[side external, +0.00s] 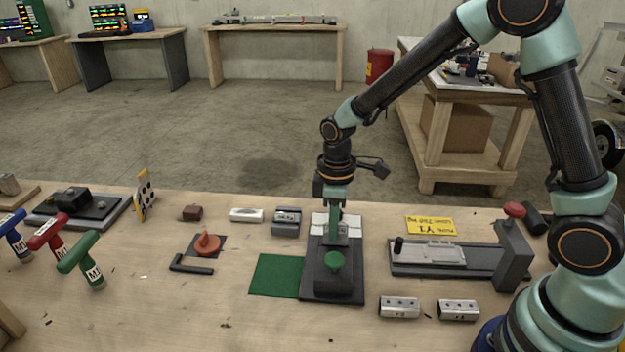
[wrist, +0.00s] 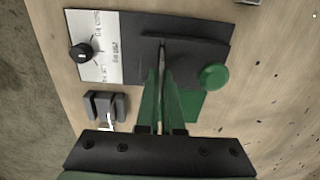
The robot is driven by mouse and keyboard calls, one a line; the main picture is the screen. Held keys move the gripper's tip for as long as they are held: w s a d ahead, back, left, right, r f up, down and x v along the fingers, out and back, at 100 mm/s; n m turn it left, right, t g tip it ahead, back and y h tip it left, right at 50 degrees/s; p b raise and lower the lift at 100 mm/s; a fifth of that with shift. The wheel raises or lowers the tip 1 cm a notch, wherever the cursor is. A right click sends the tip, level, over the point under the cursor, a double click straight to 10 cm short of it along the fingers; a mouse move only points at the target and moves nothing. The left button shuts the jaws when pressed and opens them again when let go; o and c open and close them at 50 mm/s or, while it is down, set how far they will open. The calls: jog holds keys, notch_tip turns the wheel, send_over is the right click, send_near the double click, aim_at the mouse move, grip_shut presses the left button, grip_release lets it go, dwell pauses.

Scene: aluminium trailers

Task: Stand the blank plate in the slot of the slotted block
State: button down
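My gripper (side external: 337,238) points down over the dark base plate with the green knob. In the wrist view its two green fingers (wrist: 161,82) are close together, with a thin pale sliver (wrist: 162,55) between and beyond the tips. This looks like the blank plate seen edge-on; its face is hidden. The slotted block (side external: 286,222) is grey and stands on the table to the left of my gripper. In the wrist view the slotted block (wrist: 105,104) is at the lower left, with its slot between two dark walls; a bright patch shows at its lower end.
The dark base plate (side external: 318,288) carries a green knob (side external: 334,261) and a pale labelled panel (wrist: 104,60) with a black knob (wrist: 82,52). A green mat (side external: 274,275) lies beside it. A white block (side external: 246,215) stands left of the slotted block. A slide fixture (side external: 440,253) is on the right.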

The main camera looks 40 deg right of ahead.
jog(key=shift+f, duration=1.05)
jog(key=c, duration=1)
grip_release()
jog(key=shift+r, duration=0.1)
notch_tip(320, 180, up, 12)
jog(key=shift+f, duration=0.1)
jog(key=s+d+r+m+t, duration=0.2)
jog(key=s+m, duration=0.1)
jog(key=s+d+r+m+t, duration=0.1)
jog(key=s+d+r+m, duration=0.1)
jog(key=s+r+m, duration=0.1)
jog(key=s+d+r+m+t, duration=0.2)
jog(key=s+r+m, duration=0.1)
jog(key=s, duration=0.1)
jog(key=shift+s+d+r+t, duration=0.15)
jog(key=shift+s+d+t, duration=0.15)
jog(key=shift+s+d, duration=0.1)
